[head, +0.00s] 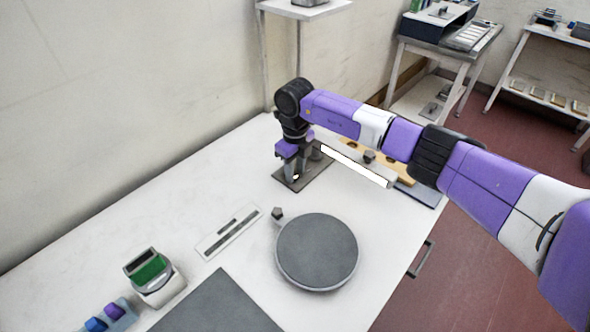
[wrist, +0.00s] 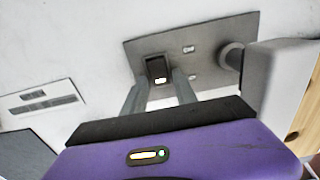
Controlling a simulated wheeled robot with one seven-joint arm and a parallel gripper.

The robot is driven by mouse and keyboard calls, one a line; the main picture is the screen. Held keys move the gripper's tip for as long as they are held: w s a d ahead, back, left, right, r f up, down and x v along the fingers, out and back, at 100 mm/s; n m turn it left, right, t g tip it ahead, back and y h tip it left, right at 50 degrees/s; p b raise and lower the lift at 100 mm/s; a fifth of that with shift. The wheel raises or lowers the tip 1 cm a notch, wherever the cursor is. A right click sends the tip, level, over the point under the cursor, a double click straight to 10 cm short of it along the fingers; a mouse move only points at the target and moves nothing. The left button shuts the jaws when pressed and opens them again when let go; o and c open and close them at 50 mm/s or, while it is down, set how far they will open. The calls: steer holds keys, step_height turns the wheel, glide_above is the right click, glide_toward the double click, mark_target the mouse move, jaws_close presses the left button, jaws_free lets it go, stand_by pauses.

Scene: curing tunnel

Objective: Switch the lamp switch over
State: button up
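The lamp switch (wrist: 156,68) is a small black rocker with a white mark at its near end, set on a grey base plate (wrist: 205,70). A round post (wrist: 231,56) and the pale lamp bar (wrist: 285,82) are to its right in the wrist view. The lamp bar (head: 357,167) also shows in the head view, reaching right over the table. My gripper (head: 296,172) points down over the base plate (head: 319,169). In the wrist view my gripper (wrist: 160,92) is open and empty, its two fingers apart on either side of the switch. Contact cannot be told.
A grey round turntable (head: 317,251) stands in front on the white table (head: 205,190). A flat slotted plate (head: 228,233), a green-topped device (head: 150,272) and a dark mat (head: 217,305) are to the left. A wooden board (head: 400,174) lies behind the lamp bar.

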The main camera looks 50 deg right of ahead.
jaws_close()
steer(key=shift+w+f+g+b, duration=0.2)
steer(key=shift+w+g+b, duration=0.1)
steer(key=shift+g+b, duration=0.9)
steer(key=shift+r+b, duration=0.1)
steer(key=shift+b, duration=0.35)
steer(key=shift+r+g, duration=0.1)
steer(key=shift+g, duration=0.2)
steer(key=shift+o, duration=1.9)
jaws_free()
steer(key=shift+r, duration=0.1)
steer(key=shift+w, duration=0.1)
